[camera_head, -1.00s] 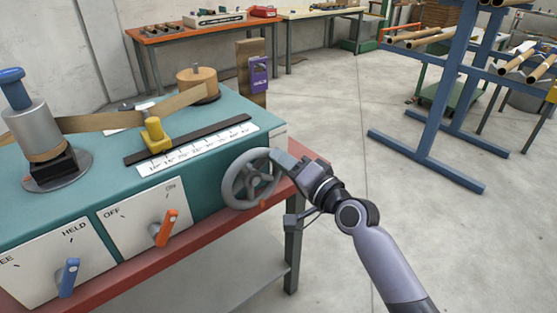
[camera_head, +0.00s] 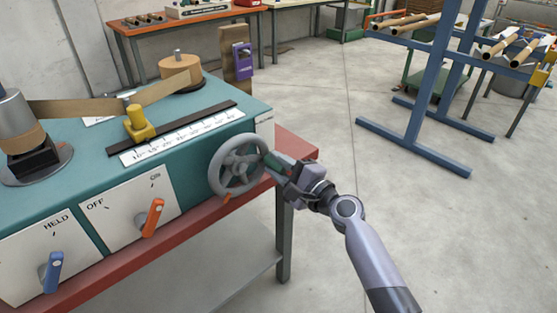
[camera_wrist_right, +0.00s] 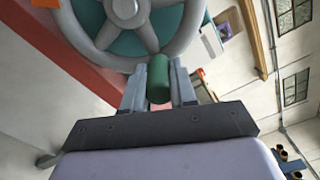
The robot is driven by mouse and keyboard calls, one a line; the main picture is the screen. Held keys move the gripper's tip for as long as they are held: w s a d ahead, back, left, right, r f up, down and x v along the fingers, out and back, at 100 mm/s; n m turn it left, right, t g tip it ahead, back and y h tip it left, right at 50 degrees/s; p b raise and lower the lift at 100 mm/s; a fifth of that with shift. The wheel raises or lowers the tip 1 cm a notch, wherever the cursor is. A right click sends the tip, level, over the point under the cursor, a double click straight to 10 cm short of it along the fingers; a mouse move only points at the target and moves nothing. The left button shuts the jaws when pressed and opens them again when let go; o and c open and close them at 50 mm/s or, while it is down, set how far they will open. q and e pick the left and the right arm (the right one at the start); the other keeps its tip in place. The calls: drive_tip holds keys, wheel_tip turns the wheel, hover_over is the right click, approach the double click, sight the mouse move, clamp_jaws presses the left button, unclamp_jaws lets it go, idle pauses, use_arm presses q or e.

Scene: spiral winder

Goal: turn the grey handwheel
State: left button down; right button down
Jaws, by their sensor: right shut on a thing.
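The grey handwheel (camera_head: 240,169) is on the right part of the teal machine's front. In the head view, an orange mark (camera_head: 226,198) shows at its lower rim. The wheel's spokes and rim also fill the top of the right wrist view (camera_wrist_right: 126,10). My right gripper (camera_head: 271,164) is at the right side of the rim. In the right wrist view its two fingers (camera_wrist_right: 158,82) are on either side of the wheel's green handle (camera_wrist_right: 157,75), shut on it. My left gripper is not in view.
The machine has an orange lever (camera_head: 152,217), a blue lever (camera_head: 52,271), a white scale (camera_head: 185,137) and a yellow pointer (camera_head: 136,123) beside it. A red bench edge (camera_head: 298,147) runs under it. A blue rack (camera_head: 432,90) stands right; the floor between is clear.

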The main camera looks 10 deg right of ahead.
drive_tip(key=shift+s+a+f+m, duration=0.1)
drive_tip(key=shift+f+m, duration=0.25)
drive_tip(key=shift+m, duration=0.25)
drive_tip(key=shift+a+f+m, duration=0.1)
drive_tip(key=shift+f+m, duration=0.25)
drive_tip(key=shift+m, duration=0.25)
drive_tip(key=c, duration=0.9)
unclamp_jaws()
drive_tip(key=shift+s, duration=0.1)
drive_tip(key=v, duration=0.7)
drive_tip(key=shift+p, duration=0.3)
